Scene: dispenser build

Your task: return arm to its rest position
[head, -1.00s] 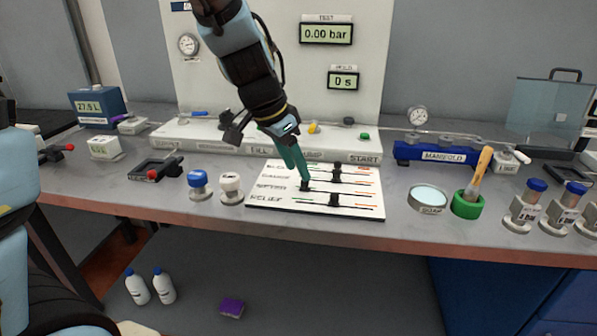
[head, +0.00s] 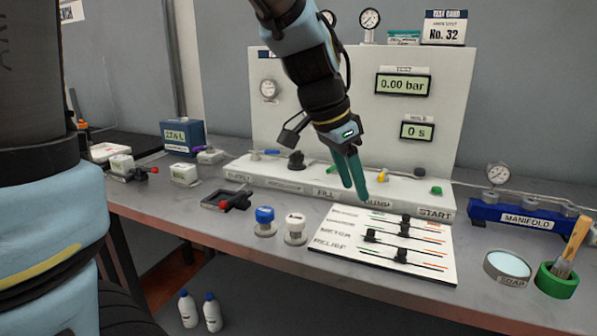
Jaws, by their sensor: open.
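My gripper (head: 354,194) hangs from the arm at the upper middle of the head view. Its green fingers point down and are a little apart, with nothing between them. In the picture the fingertips lie just above the back left part of the white slider board (head: 385,246), apart from its black knobs. The board carries several sliders, with labels including METER and RELIEF. Behind the gripper stands the white test panel (head: 291,120), with displays reading 0.00 bar and 0 s. The arm hides part of the panel.
On the bench (head: 190,214) stand a blue-capped knob (head: 264,217), a white knob (head: 295,225), a black clamp-like tool (head: 228,200), a soap dish (head: 507,268), a green brush pot (head: 557,279) and a blue manifold (head: 515,217). The front left bench edge is clear.

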